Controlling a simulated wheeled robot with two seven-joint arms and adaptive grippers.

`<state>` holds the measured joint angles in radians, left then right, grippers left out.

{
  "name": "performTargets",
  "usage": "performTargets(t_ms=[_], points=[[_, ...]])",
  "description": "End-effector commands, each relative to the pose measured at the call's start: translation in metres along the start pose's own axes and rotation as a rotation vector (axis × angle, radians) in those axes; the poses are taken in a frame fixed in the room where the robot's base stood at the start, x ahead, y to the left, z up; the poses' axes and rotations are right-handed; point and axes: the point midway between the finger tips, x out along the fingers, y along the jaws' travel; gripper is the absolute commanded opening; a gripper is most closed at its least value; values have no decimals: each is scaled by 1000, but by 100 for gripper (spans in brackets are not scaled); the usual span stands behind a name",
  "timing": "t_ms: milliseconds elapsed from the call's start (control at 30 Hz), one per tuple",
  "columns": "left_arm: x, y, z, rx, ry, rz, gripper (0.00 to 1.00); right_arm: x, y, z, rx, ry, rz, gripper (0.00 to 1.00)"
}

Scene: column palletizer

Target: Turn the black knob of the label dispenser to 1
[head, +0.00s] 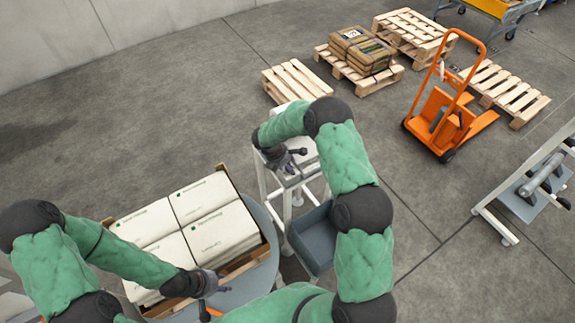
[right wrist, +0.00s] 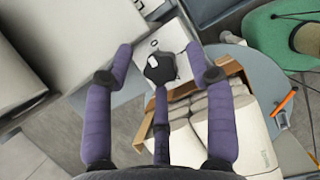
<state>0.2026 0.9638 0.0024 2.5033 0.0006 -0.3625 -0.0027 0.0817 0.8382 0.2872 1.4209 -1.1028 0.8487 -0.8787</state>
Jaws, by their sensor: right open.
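The label dispenser (right wrist: 176,48) shows as a white panel in the right wrist view. Its black knob (right wrist: 159,72) carries a white pointer directed to the upper left. A small dark mark is printed just above the knob; I cannot read it surely. My right gripper (right wrist: 160,56) is open, its purple fingers spread around the knob with a gap on both sides. In the head view my right gripper (head: 284,160) is over the white stand, and the knob is hidden there. My left gripper (head: 216,284) is beside the sack stack, its finger opening unclear.
White sacks (head: 188,220) lie on a pallet on a round grey table (head: 264,262). A grey bin (head: 312,243) hangs on the stand's front. An orange lift truck (head: 437,115) and wooden pallets (head: 297,80) stand farther back. Open floor lies between them.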

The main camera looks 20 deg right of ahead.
Motion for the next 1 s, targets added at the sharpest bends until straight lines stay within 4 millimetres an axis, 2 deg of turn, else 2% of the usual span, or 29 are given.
performTargets(t_ms=[33, 200, 233, 1000], points=[[0, 0, 0, 0, 0, 0, 40, 0, 0, 0, 0, 0, 0, 53], [0, 0, 0, 0, 0, 0, 40, 0, 0, 0, 0, 0, -1, 5], [0, 0, 0, 0, 0, 0, 40, 0, 0, 0, 0, -1, -1, 3], [6, -2, 0, 0, 0, 0, 40, 1, -1, 3, 58, -5, -27, 1]])
